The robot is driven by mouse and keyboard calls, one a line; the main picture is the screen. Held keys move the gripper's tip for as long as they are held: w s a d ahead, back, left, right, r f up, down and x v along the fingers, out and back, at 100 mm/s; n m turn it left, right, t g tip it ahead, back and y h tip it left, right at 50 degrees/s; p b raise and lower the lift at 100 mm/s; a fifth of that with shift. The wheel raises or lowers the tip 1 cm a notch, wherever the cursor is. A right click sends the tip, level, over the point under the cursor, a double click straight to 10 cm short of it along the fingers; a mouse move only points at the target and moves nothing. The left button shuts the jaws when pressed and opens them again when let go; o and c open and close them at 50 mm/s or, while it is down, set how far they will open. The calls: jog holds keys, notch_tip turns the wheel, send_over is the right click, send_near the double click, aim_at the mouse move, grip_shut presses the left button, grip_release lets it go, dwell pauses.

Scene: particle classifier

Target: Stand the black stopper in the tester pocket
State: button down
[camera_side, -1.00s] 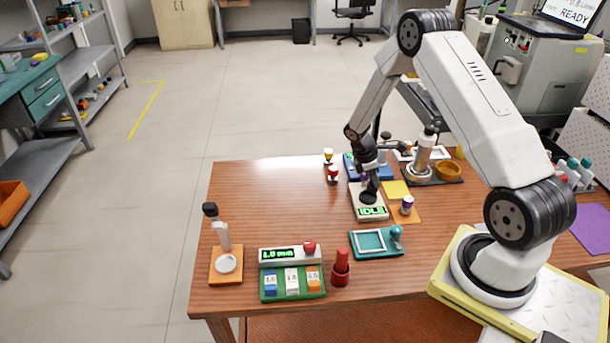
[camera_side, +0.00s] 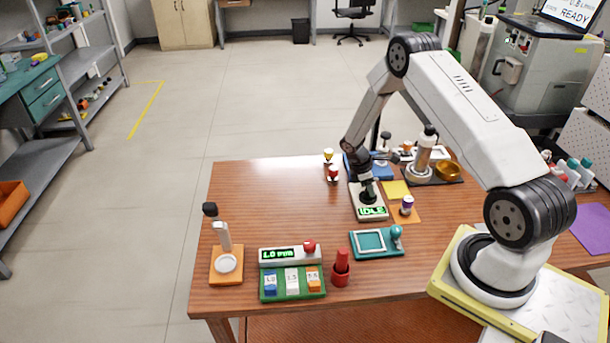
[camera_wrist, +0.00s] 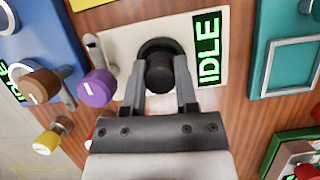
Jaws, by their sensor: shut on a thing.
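The tester is a pale box with a green IDLE display (camera_side: 372,211), and it also shows in the wrist view (camera_wrist: 208,50). Its pocket is a dark round ring (camera_wrist: 160,46) beside the display. My gripper (camera_side: 366,186) is over the tester, fingers pointing down. In the wrist view its two fingers (camera_wrist: 160,82) are shut on the black stopper (camera_wrist: 158,72). The stopper lines up with the dark ring and appears upright. My fingers and the stopper hide part of the ring, so I cannot tell how deep the stopper sits.
A purple knob on a grey arm (camera_wrist: 95,88) is close left of my fingers. A purple-topped piece (camera_side: 407,205) stands on an orange mat at right. A teal framed tray (camera_side: 398,251) is in front. Red and yellow-topped pieces are behind left. The table's left middle is clear.

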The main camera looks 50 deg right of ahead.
jog(key=shift+f, duration=0.15)
jog(key=shift+c, duration=1.9)
grip_release()
jog(key=v, duration=1.2)
